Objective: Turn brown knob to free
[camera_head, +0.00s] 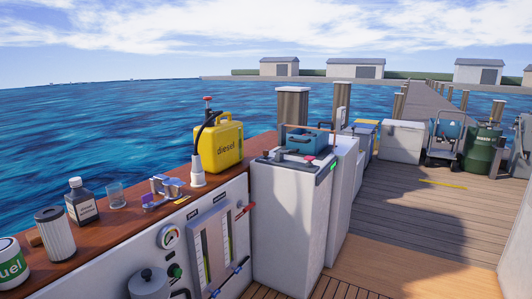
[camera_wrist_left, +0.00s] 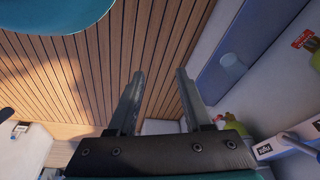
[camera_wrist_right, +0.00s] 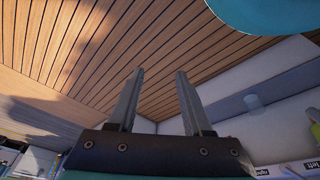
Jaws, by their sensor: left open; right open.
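No brown knob can be made out in any view. My left gripper (camera_wrist_left: 158,73) is open and empty in the left wrist view, over the planked deck. My right gripper (camera_wrist_right: 160,72) is open and empty in the right wrist view. Neither gripper shows in the head view.
The wooden counter (camera_head: 130,222) bears a yellow diesel can (camera_head: 222,150), a dark bottle (camera_head: 82,203), a glass (camera_head: 116,196), a filter (camera_head: 55,235) and a fuel tin (camera_head: 10,265). A white cabinet (camera_head: 285,225) with a blue toolbox (camera_head: 306,140) stands right.

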